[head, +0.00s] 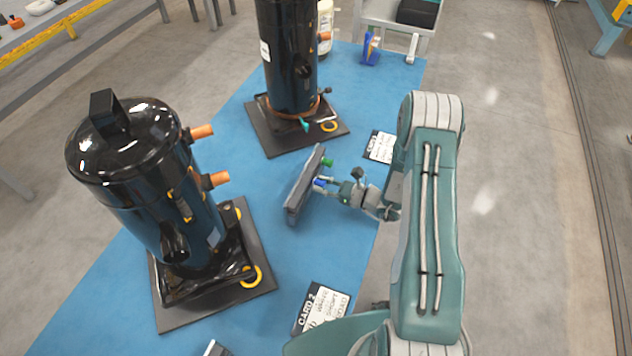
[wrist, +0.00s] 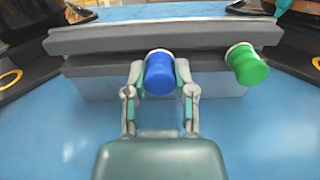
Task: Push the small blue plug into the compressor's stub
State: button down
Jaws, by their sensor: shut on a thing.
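The small blue plug (wrist: 160,73) is between the fingertips of my gripper (wrist: 160,80) in the wrist view, in front of a grey block. In the head view the blue plug (head: 319,184) shows at the tip of my gripper (head: 328,188). My gripper is shut on it. The near black compressor (head: 150,190) stands upright at the left, with two copper stubs (head: 217,179) pointing right. A second black compressor (head: 287,60) stands farther back with an orange-brown stub (head: 324,36) near its top. I cannot tell whether the plug still touches the block.
The grey block (head: 299,195) stands on the blue mat (head: 335,235). A green plug (wrist: 247,65) sits at its right. Cards (head: 322,307) lie on the mat. A blue-and-yellow item (head: 370,48) and a bottle (head: 325,28) stand at the back.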

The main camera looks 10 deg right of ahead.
jog(key=shift+v, duration=2.6)
